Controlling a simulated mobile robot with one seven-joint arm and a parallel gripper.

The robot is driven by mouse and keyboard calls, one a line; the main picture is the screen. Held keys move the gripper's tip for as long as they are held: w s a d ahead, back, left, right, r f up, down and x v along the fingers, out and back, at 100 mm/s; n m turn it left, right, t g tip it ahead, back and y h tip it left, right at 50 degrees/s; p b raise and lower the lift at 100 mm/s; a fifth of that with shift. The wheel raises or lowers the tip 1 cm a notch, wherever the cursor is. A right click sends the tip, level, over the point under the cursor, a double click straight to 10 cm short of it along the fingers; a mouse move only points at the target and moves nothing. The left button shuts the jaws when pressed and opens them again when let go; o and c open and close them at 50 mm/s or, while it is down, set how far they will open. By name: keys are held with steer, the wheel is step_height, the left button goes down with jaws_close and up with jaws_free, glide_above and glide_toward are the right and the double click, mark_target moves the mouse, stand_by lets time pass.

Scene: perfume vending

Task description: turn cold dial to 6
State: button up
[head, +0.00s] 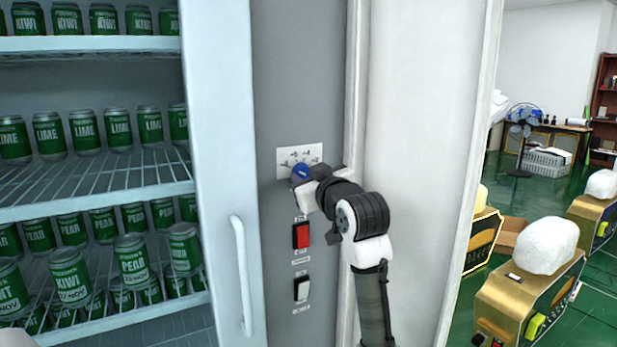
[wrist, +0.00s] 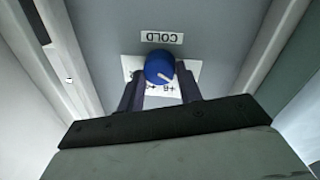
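The cold dial (wrist: 158,66) is a round blue knob on a white scale plate (wrist: 178,92), under an upside-down COLD label (wrist: 162,38) in the wrist view. A white pointer line on it slants to the lower right; the scale figures are too small to read surely. In the head view the dial (head: 300,173) shows at the left end of my gripper (head: 308,180). My gripper's two dark fingers (wrist: 160,72) stand on either side of the dial, apart from each other, with narrow gaps beside the knob. Contact with the dial cannot be made out.
Below the dial on the grey panel (head: 285,80) are a red switch (head: 301,235) and a black-and-white switch (head: 301,289). A fridge with shelves of green cans (head: 88,130) and a white door handle (head: 241,275) is at left. A white wall panel (head: 415,120) stands at right.

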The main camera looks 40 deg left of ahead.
steer(key=c, duration=0.4)
steer(key=shift+o, duration=0.2)
steer(key=m+p, duration=0.3)
steer(key=shift+r+m, duration=0.2)
steer(key=shift+m, duration=0.1)
steer(key=shift+w+m+g+p, duration=0.1)
steer(key=shift+m+g+p, duration=0.2)
steer(key=shift+m+p, duration=1.25)
steer(key=shift+f+m, duration=0.1)
steer(key=shift+m, duration=0.35)
steer(key=o, duration=1)
